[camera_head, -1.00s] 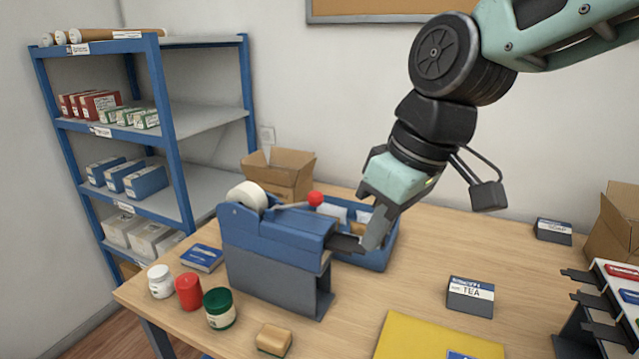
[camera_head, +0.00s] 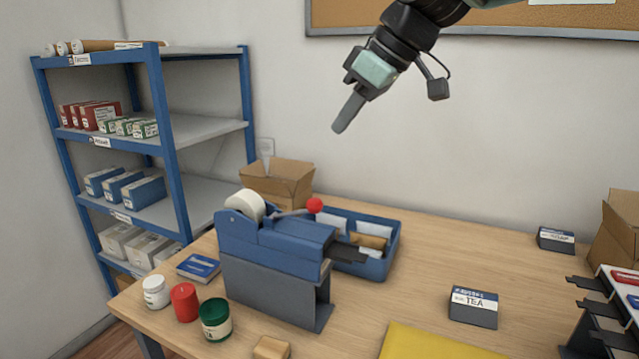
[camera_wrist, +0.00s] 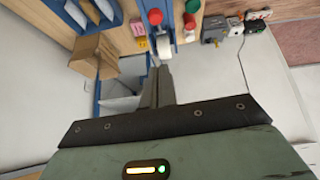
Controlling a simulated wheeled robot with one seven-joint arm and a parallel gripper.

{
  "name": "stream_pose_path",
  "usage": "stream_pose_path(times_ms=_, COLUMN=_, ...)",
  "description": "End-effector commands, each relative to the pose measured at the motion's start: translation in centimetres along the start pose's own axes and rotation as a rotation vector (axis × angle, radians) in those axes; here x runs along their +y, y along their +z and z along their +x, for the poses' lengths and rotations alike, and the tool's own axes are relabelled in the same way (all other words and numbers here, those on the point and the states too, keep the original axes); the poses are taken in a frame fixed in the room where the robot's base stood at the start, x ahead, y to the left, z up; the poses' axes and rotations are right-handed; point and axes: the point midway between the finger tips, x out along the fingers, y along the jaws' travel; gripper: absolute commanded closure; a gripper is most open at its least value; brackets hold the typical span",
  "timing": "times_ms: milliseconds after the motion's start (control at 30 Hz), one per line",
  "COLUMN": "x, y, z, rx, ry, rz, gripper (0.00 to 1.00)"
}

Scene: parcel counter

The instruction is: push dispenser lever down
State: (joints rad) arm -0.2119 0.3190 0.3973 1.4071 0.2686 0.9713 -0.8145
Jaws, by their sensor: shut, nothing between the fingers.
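The blue dispenser (camera_head: 275,245) with a white roll (camera_head: 245,204) stands on the left part of the wooden table. Its lever ends in a red knob (camera_head: 315,205), which sticks up over the dispenser's back side. The red knob also shows in the wrist view (camera_wrist: 155,17), beyond my fingers. My gripper (camera_head: 340,129) is shut and empty, raised well above the table, up and to the right of the knob and apart from it. In the wrist view my closed fingers (camera_wrist: 160,85) point toward the dispenser area.
A blue tray (camera_head: 377,268) with envelopes sits right behind the dispenser, with an open cardboard box (camera_head: 277,184) at its left. Jars, including a red one (camera_head: 185,302), stand in front. A tea box (camera_head: 473,306) lies right. The air around my gripper is clear.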

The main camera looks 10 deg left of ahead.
Motion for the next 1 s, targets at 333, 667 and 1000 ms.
stream_pose_path(times_ms=333, x=-0.1, y=-0.1, z=4.2, rx=-0.004, ry=-0.004, rz=0.001, gripper=1.00)
stream_pose_path(times_ms=667, x=0.0, y=0.4, z=10.4, rx=-0.004, ry=-0.002, rz=0.002, gripper=1.00)
stream_pose_path(times_ms=1000, x=0.0, y=2.8, z=12.7, rx=-0.001, ry=0.000, rz=0.001, gripper=1.00)
